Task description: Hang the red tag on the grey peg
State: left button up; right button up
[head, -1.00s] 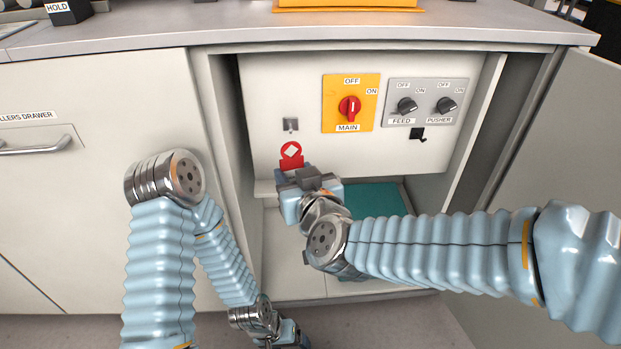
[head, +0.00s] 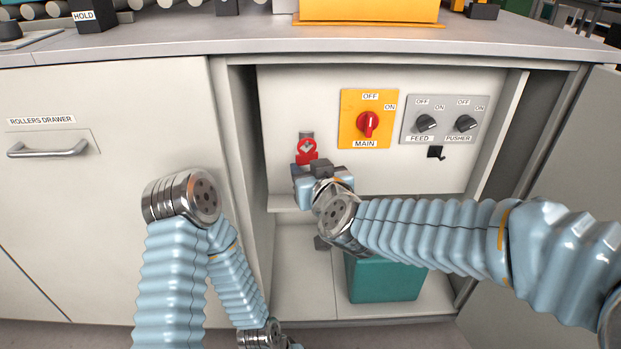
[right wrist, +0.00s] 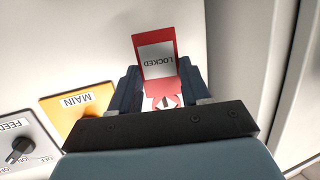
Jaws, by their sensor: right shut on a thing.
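My right gripper (head: 314,172) is shut on the red tag (head: 306,154) by its lower part. The tag has a white patch and stands up from the jaws, in front of the back panel. In the right wrist view the tag (right wrist: 157,55) sits between the fingers (right wrist: 162,92), with a grey label reading LOCKED. The grey peg (head: 306,134) is on the panel, just above and behind the tag's top, partly covered by it. I cannot tell whether the tag touches the peg. My left forearm hangs low; its gripper is out of the picture.
To the right are the yellow MAIN switch (head: 352,125), the grey FEED and PUSHER panel (head: 443,130) and a small black hook (head: 436,153). A teal bin (head: 385,282) stands on the cabinet floor. The cabinet's left wall (head: 247,150) is close to my right gripper.

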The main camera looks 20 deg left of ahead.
jog(key=shift+w+a+f, duration=0.2)
jog(key=shift+w+f, duration=0.05)
jog(key=shift+w, duration=0.4)
jog(key=shift+w+a+f, duration=0.2)
jog(key=shift+w+f, duration=0.05)
jog(key=shift+w, duration=0.4)
jog(key=o, duration=1.1)
